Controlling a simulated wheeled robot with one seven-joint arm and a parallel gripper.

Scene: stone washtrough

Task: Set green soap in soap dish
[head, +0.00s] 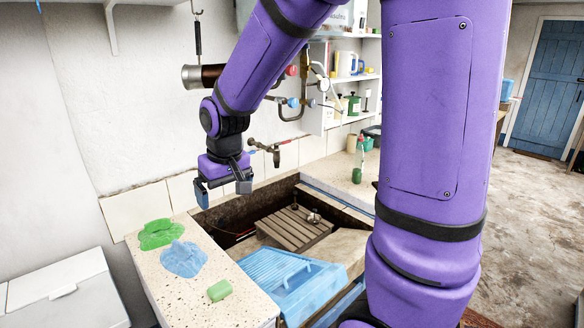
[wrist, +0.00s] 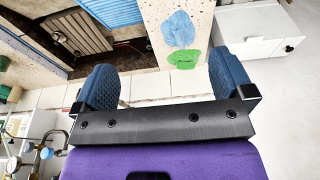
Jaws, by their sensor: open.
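The green soap (head: 219,290) is a small rounded block. It lies on the speckled stone counter (head: 245,305), near the counter's front right edge in the head view. My gripper (head: 222,190) is open and empty, pointing down in the air by the back wall, well above and behind the soap. In the wrist view, my gripper's two blue fingers (wrist: 162,82) are wide apart with nothing between them. I cannot make out the soap there. I cannot identify a soap dish in either view.
A green cloth (head: 161,233) and a blue cloth (head: 184,259) lie on the counter behind the soap. The sunken trough holds a wooden slatted rack (head: 293,229) and a blue ribbed board (head: 286,278). A green bottle (head: 358,160) stands at the back. Pipes and taps project from the wall.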

